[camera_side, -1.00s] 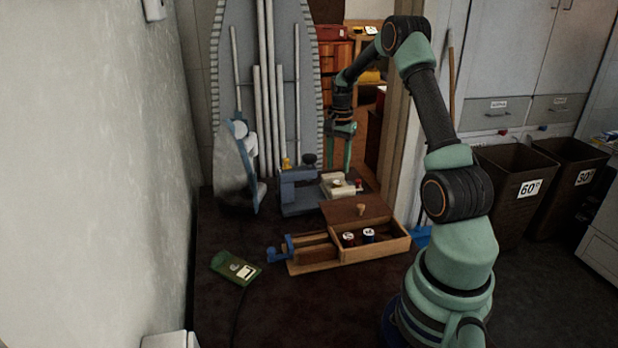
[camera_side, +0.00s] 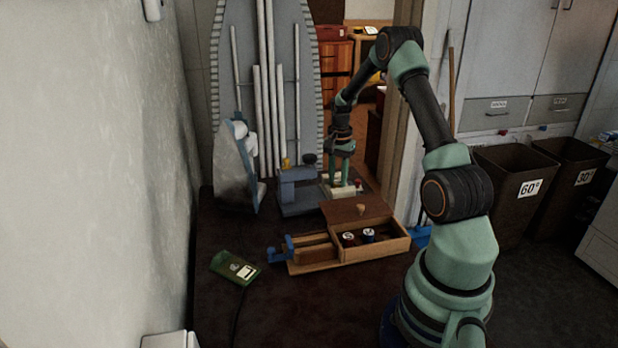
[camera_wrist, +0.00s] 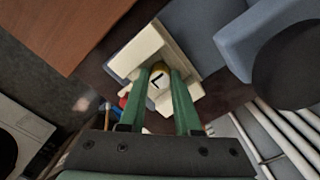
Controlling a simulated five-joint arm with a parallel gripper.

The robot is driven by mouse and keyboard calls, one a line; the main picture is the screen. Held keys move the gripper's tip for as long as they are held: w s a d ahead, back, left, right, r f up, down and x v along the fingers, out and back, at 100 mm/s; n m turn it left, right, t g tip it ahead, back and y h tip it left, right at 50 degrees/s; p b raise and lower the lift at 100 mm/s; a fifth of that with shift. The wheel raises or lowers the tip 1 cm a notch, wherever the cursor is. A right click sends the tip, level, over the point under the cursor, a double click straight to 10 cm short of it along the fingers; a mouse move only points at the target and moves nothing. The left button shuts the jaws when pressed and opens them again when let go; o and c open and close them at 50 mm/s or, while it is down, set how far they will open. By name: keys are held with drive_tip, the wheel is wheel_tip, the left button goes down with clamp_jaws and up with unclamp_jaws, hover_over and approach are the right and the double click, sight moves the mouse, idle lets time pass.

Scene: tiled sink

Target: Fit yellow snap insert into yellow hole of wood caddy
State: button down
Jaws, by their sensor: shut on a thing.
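The yellow insert (camera_wrist: 159,70), a small round piece with a pale top and a dark mark, sits at a cream block (camera_wrist: 150,45) in the wrist view. My gripper (camera_wrist: 161,78) has its two green fingers on either side of it, shut on it. In the side view my gripper (camera_side: 341,183) points down at the cream block, and the insert is hard to make out. The wood caddy (camera_side: 376,249) is nearer the camera, its wooden lid (camera_side: 345,209) raised. A red-sided and a blue-sided piece sit in it. I cannot pick out the yellow hole.
A blue-grey clamp-like fixture (camera_side: 297,190) stands left of the cream block. A green device (camera_side: 236,268) lies left of the caddy. An ironing board (camera_side: 280,80) and white poles stand behind. The dark surface in front of the caddy is clear.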

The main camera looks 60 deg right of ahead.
sight(337, 182)
drive_tip(key=shift+r, duration=0.1)
wheel_tip(337, 182, up, 19)
drive_tip(key=s+a+r, duration=0.3)
drive_tip(key=s+a, duration=0.1)
drive_tip(key=s, duration=0.6)
drive_tip(key=s+a+f, duration=0.4)
drive_tip(key=s+a, duration=0.3)
drive_tip(key=s, duration=0.2)
wheel_tip(337, 182, down, 19)
drive_tip(key=shift+a+f, duration=0.1)
drive_tip(key=shift+a, duration=0.05)
drive_tip(key=shift+f, duration=0.15)
drive_tip(key=c, duration=0.9)
unclamp_jaws()
